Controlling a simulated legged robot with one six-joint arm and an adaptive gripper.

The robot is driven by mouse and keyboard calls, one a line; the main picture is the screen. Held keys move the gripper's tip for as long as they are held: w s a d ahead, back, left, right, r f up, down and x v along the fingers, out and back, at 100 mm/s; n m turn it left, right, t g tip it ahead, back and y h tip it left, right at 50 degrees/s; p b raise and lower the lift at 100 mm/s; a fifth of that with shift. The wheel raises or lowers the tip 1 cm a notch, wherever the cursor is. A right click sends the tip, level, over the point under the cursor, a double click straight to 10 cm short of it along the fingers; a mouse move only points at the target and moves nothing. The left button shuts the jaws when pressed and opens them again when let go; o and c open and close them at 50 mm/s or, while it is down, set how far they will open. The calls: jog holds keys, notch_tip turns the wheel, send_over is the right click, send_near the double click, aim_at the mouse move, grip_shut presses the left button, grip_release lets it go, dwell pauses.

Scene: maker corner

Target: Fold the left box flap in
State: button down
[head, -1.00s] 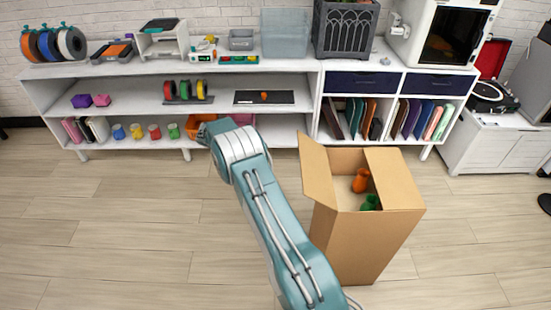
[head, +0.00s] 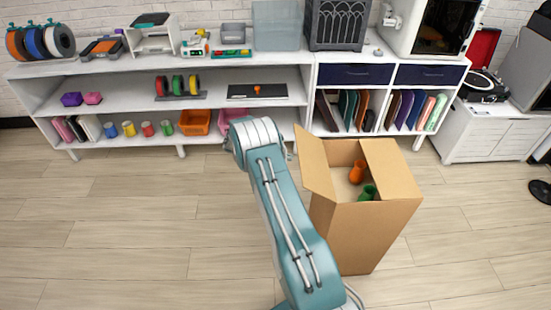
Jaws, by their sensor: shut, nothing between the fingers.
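The tall brown cardboard box (head: 352,240) stands open on the floor, right of centre in the head view. Its left flap (head: 315,165) stands up and leans outward to the left. Its right flap (head: 391,170) lies about level across the right part of the opening. An orange object (head: 357,172) and a green object (head: 367,192) show inside the box. My teal arm reaches up just left of the box, with its bend near the left flap. My gripper is hidden behind the arm, so its place relative to the flap cannot be seen.
A white shelf unit (head: 215,72) with spools, cups and bins runs along the back wall behind the box. A white cabinet (head: 495,130) with a record player stands at the right. The wooden floor (head: 110,225) is clear left of my arm and right of the box.

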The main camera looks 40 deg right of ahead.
jog(key=shift+s+d+r, duration=0.35)
jog(key=shift+d+r, duration=0.3)
jog(key=shift+r, duration=0.1)
